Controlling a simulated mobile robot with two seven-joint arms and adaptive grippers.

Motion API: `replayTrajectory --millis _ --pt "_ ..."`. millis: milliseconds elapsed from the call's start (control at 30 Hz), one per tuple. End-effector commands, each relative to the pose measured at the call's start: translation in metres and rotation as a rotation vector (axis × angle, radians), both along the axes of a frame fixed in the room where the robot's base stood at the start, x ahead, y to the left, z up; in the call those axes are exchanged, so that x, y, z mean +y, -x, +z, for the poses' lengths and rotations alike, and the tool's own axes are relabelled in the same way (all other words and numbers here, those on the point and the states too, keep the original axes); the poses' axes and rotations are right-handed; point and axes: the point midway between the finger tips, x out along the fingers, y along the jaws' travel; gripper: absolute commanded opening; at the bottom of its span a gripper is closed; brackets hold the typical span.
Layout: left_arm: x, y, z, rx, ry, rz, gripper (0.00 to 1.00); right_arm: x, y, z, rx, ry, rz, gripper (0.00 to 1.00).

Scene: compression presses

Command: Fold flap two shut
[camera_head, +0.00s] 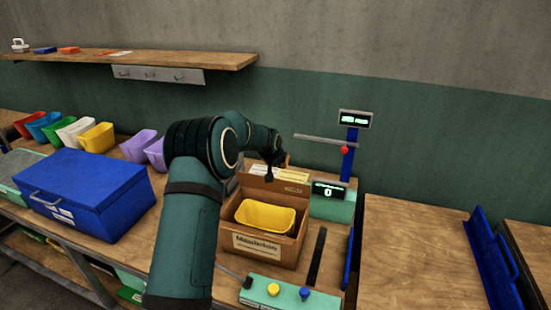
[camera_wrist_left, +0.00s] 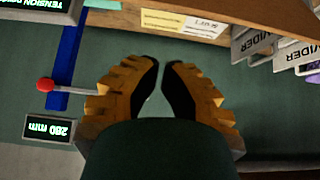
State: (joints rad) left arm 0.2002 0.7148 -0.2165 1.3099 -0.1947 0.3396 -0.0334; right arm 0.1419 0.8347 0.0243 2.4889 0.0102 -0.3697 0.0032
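An open cardboard box (camera_head: 262,247) with a printed front label stands on the bench in the head view. A yellow bin (camera_head: 265,217) sits inside it. A brown flap (camera_head: 288,187) stands up at its back edge; I cannot tell which flap is flap two. My left gripper (camera_head: 270,172) is above the box's back left, in front of that flap; contact cannot be told. In the left wrist view my left gripper's fingertips (camera_wrist_left: 160,66) are almost together, with a narrow gap and nothing seen between them. My arm hides the box's left side. My right gripper is not in view.
A gauge post with a red knob (camera_head: 344,150) and a display (camera_head: 328,190) stands behind the box at right. A teal button panel (camera_head: 274,292) is in front. A blue case (camera_head: 85,190) and several coloured bins are at left. The right bench (camera_head: 410,250) is clear.

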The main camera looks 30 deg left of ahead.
Motion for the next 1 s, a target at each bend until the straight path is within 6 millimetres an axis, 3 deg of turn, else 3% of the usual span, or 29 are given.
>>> replayTrajectory --millis 167,600,1000 --pt "0.004 -0.013 -0.018 0.001 -0.001 0.001 0.0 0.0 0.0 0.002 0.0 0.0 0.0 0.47" --pt "-0.005 0.021 -0.027 0.0 0.0 0.001 0.0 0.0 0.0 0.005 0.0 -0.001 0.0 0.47" --pt "-0.006 0.025 -0.029 -0.001 0.0 0.0 0.0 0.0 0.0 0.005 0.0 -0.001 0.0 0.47"
